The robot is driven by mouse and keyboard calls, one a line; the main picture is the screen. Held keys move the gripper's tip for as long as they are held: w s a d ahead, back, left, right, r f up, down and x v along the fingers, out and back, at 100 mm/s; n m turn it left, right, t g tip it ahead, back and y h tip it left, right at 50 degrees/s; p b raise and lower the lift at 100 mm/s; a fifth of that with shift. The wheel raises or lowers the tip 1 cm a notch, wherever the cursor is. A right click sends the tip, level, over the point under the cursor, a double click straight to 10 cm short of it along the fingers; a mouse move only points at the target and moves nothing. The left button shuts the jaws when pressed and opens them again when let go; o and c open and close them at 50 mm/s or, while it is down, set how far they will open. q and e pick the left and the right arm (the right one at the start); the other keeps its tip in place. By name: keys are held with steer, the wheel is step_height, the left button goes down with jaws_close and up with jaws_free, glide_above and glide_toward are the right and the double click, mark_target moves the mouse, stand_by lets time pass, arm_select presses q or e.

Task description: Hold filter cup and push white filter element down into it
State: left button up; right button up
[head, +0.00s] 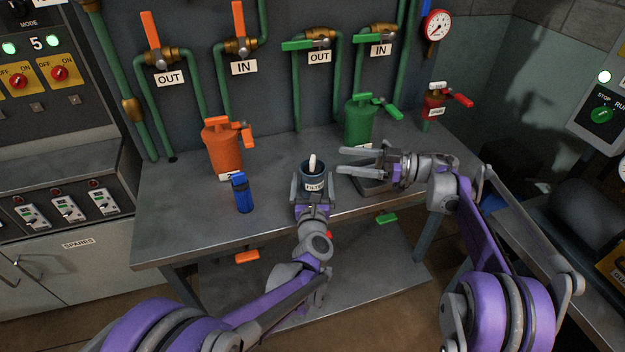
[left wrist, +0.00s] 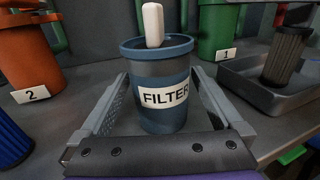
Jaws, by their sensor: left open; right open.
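The filter cup (head: 314,185) is a dark blue cup with a FILTER label, upright on the metal bench. The white filter element (head: 312,162) stands in it and sticks up above the rim; both also show in the left wrist view, the cup (left wrist: 158,75) and the element (left wrist: 153,24). My left gripper (head: 312,190) is open, with its fingers on either side of the cup; gaps show between fingers and cup in the wrist view. My right gripper (head: 345,160) is open and empty, to the right of the cup, with its fingers pointing left.
A grey tray (left wrist: 240,92) holding a dark filter (left wrist: 284,55) lies right of the cup, partly under my right gripper. A blue canister (head: 242,193) stands to the left. An orange canister (head: 222,148) and a green canister (head: 359,124) stand behind. The bench's left end is clear.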

arm_select(q)
steer(key=s, duration=1.1)
steer(key=shift+s, duration=0.4)
